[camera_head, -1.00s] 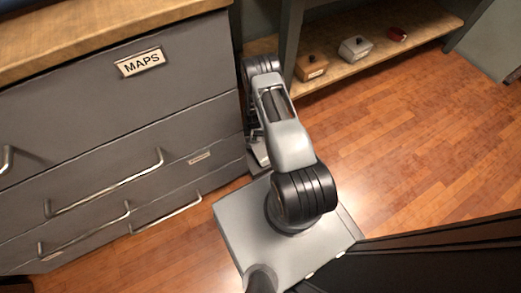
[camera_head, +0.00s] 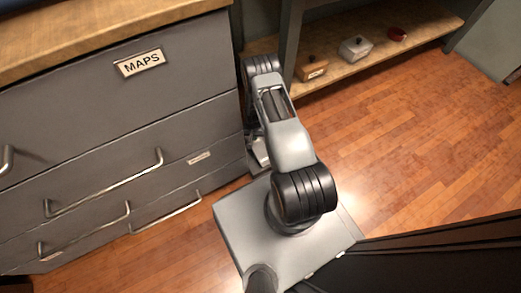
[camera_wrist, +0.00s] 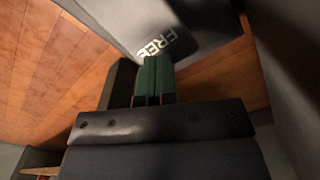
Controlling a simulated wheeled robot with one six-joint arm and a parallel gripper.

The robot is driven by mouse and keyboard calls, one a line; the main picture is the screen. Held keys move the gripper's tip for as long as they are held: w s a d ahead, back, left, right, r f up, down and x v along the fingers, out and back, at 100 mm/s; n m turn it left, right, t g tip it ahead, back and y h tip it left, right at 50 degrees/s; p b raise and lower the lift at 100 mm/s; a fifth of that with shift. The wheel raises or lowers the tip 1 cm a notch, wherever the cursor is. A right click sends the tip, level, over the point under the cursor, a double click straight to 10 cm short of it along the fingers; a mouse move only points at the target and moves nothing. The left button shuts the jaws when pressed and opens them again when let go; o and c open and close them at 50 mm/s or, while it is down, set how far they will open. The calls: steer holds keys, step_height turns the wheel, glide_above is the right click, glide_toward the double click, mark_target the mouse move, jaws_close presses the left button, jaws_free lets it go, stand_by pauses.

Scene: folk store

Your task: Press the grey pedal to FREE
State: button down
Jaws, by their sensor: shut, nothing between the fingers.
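In the wrist view a grey surface (camera_wrist: 137,24) carries the white word FREE, which looks tilted from here. I take it for the grey pedal, though its full outline is not clear. My gripper (camera_wrist: 155,62) is shut and empty, its dark green fingers reaching to just below the lettering. I cannot tell whether the fingertips touch the grey surface. In the head view my arm hides most of the area by the cabinet's right corner, so the pedal cannot be made out there.
A grey cabinet (camera_head: 95,118) labelled MAPS, with metal handles, stands close on the left. A low wooden shelf (camera_head: 340,72) at the back holds a brown box (camera_head: 312,68), a pale box (camera_head: 356,48) and a red item (camera_head: 397,34). The wooden floor (camera_head: 425,140) at right is clear.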

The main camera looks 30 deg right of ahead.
steer(key=shift+f, duration=0.15)
steer(key=shift+f+b, duration=1.65)
steer(key=shift+f, duration=0.05)
steer(key=shift+r, duration=0.2)
steer(key=shift+r+p, duration=3.25)
steer(key=shift+r, duration=1.15)
steer(key=shift+r, duration=0.1)
